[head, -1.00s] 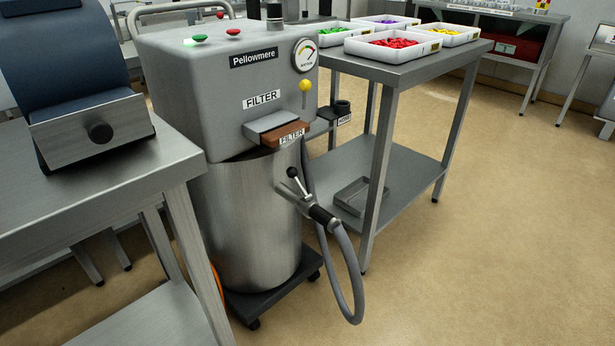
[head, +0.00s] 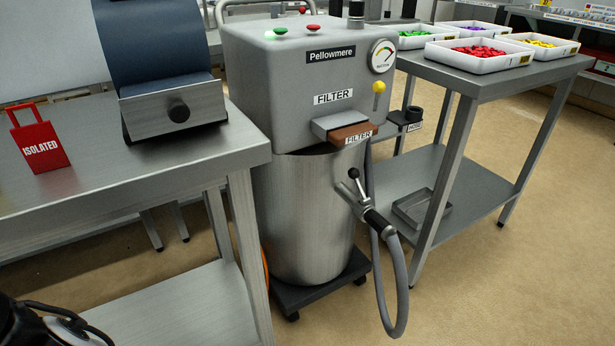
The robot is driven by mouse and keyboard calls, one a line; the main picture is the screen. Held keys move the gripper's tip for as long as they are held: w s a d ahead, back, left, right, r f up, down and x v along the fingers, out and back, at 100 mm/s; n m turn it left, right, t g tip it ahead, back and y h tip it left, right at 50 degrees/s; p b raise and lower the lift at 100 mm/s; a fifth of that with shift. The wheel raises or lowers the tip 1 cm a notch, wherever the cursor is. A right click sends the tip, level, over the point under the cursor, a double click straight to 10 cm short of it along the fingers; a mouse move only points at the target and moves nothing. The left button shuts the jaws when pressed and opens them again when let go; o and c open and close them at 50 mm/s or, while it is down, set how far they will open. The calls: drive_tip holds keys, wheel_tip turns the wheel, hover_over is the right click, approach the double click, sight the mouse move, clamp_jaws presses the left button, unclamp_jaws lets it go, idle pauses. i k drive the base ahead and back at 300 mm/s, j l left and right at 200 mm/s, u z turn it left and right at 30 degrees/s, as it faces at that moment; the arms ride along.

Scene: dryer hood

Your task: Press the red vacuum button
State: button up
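The red button (head: 313,27) sits on top of the grey Pellowmere vacuum unit (head: 255,85), near its front edge. A green button (head: 280,31) is to its left, with a bright green glow beside it. The unit stands upright on a steel drum (head: 305,215) on a dark wheeled base. Nothing touches or covers the red button. A black and white part, likely of my arm, shows at the bottom left corner, far from the unit. My gripper's fingers are not in view.
A steel table (head: 130,180) stands at left, with a red ISOLATED tag (head: 39,147) and a blue-grey machine (head: 155,45). A grey hose (head: 398,280) loops at the drum's front. Another table (head: 470,85) at right holds trays of coloured pieces. Floor at right is clear.

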sight(311, 28)
drive_tip(key=z, duration=0.5)
drive_tip(key=i+j+z, duration=0.2)
drive_tip(key=j, duration=0.3)
drive_tip(key=i, duration=0.1)
